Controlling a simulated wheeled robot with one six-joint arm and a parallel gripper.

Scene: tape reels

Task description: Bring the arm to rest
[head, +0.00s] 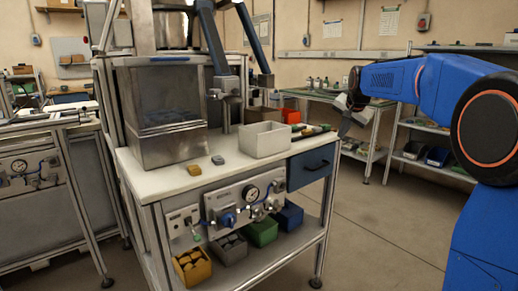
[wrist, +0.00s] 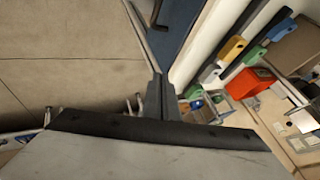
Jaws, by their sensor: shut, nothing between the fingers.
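My arm (head: 425,80) is blue and reaches in from the right of the head view. The fingers appear apart from the bench and the blue drawer (wrist: 181,18).
A red bin (wrist: 250,82) and tools show in the wrist view. Floor (head: 375,220) is clear at right.

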